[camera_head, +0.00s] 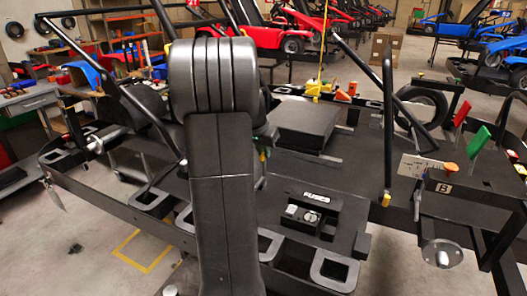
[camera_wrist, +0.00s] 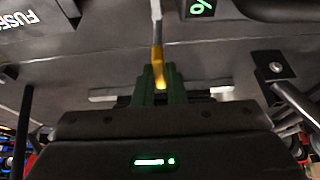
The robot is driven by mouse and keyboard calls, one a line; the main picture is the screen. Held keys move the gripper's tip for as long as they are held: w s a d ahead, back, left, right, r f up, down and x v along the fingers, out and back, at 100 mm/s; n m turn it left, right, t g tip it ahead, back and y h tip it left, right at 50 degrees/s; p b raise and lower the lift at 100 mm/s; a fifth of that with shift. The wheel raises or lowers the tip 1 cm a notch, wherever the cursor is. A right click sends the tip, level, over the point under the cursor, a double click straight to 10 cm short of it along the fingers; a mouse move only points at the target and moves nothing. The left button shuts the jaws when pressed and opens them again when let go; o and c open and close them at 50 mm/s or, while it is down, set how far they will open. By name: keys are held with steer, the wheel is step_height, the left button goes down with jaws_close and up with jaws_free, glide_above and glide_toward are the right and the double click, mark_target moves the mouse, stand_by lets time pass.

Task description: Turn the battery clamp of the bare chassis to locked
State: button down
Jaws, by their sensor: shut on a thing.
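The bare chassis (camera_head: 345,180) is a dark, flat frame with black tubes, spread across the head view. In the wrist view my gripper (camera_wrist: 160,82) has its green fingers shut on the yellow grip of a lever (camera_wrist: 157,58), which I take to be the battery clamp. The lever's grey rod runs from the grip to the top edge of that view. In the head view my arm hides most of the gripper and lever; a small yellow bit shows just right of the arm. Whether the clamp is locked cannot be told.
A black fuse box (camera_head: 318,212) stands on the chassis right of my arm. A black box (camera_head: 305,125) lies behind it. Upright black tubes (camera_head: 388,125) rise nearby. A small green-lit display (camera_wrist: 200,7) shows in the wrist view. Red and green handles (camera_head: 478,138) stand at the right.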

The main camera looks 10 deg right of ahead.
steer(key=c, duration=1.5)
jaws_free()
steer(key=shift+r, duration=0.1)
steer(key=v, duration=1.3)
steer(key=shift+s+r, duration=0.2)
steer(key=shift+r, duration=0.1)
steer(key=shift+f, duration=0.1)
steer(key=x, duration=1.4)
steer(key=shift+w, duration=0.1)
steer(key=shift+n, duration=0.4)
